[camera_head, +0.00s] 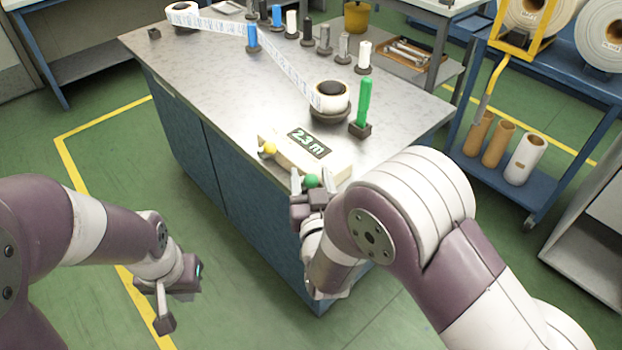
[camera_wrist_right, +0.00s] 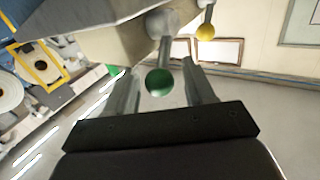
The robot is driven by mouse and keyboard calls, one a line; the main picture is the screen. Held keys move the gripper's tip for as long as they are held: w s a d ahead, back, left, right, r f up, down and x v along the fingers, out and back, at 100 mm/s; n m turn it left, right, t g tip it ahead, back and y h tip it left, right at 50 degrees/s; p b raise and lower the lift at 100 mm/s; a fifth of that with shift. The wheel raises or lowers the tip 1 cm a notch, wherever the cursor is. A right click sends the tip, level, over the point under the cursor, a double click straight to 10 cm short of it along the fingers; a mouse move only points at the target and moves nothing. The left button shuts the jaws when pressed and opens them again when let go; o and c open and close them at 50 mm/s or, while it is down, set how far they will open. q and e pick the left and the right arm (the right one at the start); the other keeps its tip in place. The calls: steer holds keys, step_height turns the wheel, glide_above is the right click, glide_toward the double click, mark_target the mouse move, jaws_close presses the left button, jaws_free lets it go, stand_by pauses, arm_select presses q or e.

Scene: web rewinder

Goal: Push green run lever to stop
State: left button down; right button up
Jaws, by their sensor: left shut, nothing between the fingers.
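A pale control box with a "2.3 m" display (camera_head: 309,143) sits at the near edge of the metal-topped bench. A lever with a green ball knob (camera_head: 311,181) sticks out of its front; the knob also shows in the right wrist view (camera_wrist_right: 158,83). A second lever has a yellow knob (camera_head: 269,148). My right gripper (camera_head: 311,184) is open at the green knob, with a finger on either side of it in the wrist view; contact cannot be told. My left gripper (camera_head: 165,322) is shut and empty, low left of the bench, over the floor.
A tall green post (camera_head: 365,100) and a roll of printed web (camera_head: 331,98) stand just behind the box. Several coloured posts line the bench's far side. A blue cart (camera_head: 545,185) with cardboard cores stands at right. Floor left of the bench is clear.

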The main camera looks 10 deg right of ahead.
jaws_close()
steer(key=shift+r+p, duration=0.2)
steer(key=shift+p, duration=0.1)
steer(key=n+g+p, duration=0.1)
steer(key=p, duration=0.3)
steer(key=w+a+r+n+g+p, duration=0.1)
steer(key=g+p, duration=0.1)
steer(key=p, duration=0.2)
steer(key=w+g+h+p, duration=0.1)
steer(key=g+p, duration=0.1)
steer(key=p, duration=0.3)
steer(key=shift+w+a+r+n, duration=0.1)
steer(key=shift+a+r+n, duration=0.2)
steer(key=shift+n, duration=0.1)
steer(key=shift+w+a+f+p, duration=0.1)
steer(key=shift+w+f+p, duration=0.05)
steer(key=shift+p, duration=0.45)
steer(key=shift+f+g, duration=0.15)
steer(key=shift+g, duration=0.25)
steer(key=shift+o, duration=0.6)
jaws_free()
